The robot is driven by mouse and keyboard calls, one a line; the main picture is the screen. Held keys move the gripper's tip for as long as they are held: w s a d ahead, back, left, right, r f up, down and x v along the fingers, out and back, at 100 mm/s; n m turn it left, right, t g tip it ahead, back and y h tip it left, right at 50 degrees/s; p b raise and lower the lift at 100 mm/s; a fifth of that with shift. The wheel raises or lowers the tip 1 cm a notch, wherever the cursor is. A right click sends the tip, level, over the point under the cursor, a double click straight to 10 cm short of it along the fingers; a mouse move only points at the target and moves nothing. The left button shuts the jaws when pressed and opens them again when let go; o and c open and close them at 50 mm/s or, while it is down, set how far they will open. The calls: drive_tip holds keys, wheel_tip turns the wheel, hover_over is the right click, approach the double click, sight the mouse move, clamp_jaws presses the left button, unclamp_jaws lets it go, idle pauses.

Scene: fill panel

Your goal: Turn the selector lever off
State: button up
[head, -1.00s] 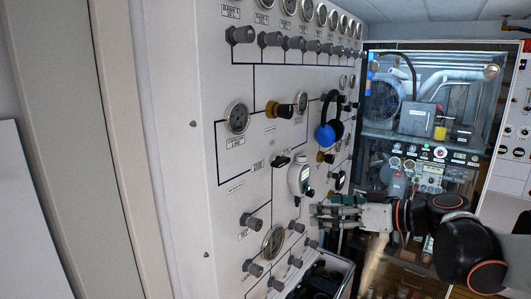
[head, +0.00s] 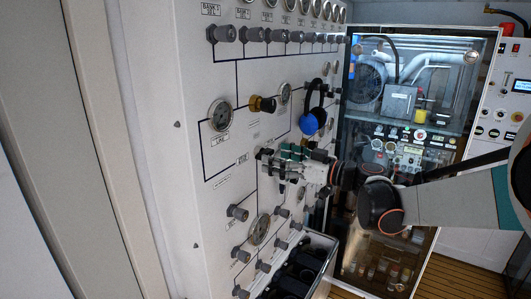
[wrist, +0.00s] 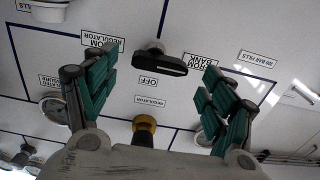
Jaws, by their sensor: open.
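The selector lever (wrist: 160,63) is a short black handle on the white panel. In the wrist view it lies nearly level, its long end toward the right, by the "FROM BANK" label (wrist: 202,61). The upside-down "OFF" label (wrist: 148,81) is just below it, and "FROM REGULATOR" (wrist: 101,43) is to its left. My gripper (wrist: 161,64) is open, with green-padded fingers either side of the lever, apart from it. In the head view my gripper (head: 277,166) is close to the panel and largely covers the lever area.
Blue and black headphones (head: 309,123) hang on the panel just above my gripper. A yellow-and-black knob (head: 262,104), gauges (head: 220,115) and several grey knobs surround the area. A black-filled crate (head: 300,270) stands below. A glass-fronted cabinet (head: 415,100) is at the back.

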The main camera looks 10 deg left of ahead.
sight(265, 151)
drive_tip(key=shift+x, duration=2.2)
drive_tip(key=c, duration=1.1)
